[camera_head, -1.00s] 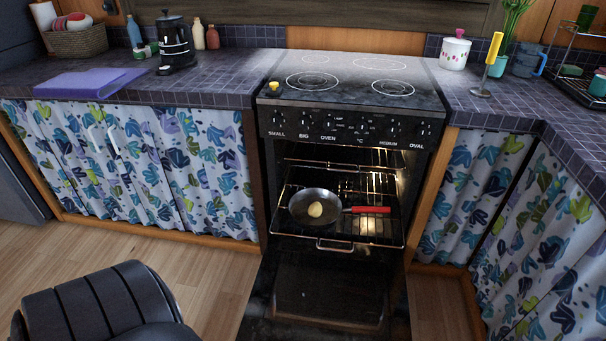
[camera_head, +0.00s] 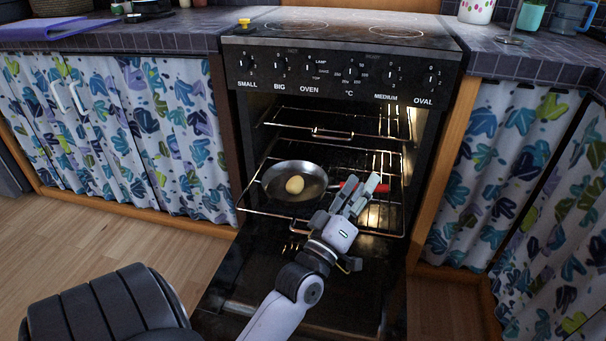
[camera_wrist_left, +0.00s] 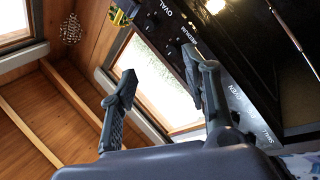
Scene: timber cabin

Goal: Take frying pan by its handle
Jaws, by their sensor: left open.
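A small yellowish, potato-like item (camera_head: 294,185) is in the pan. My left gripper (camera_head: 363,183) is open, with its fingers at the handle in the picture. I cannot tell whether they touch it or are in front of it. In the left wrist view the open fingers (camera_wrist_left: 158,65) have nothing between them, and the pan does not show.
The oven door (camera_head: 240,275) hangs open below my left arm. An upper rack (camera_head: 290,122) is above the pan, and the lower rack's front rail (camera_head: 375,233) is near my gripper. Curtained cabinets (camera_head: 130,130) flank the oven. A black rounded seat-like object (camera_head: 105,310) is at lower left.

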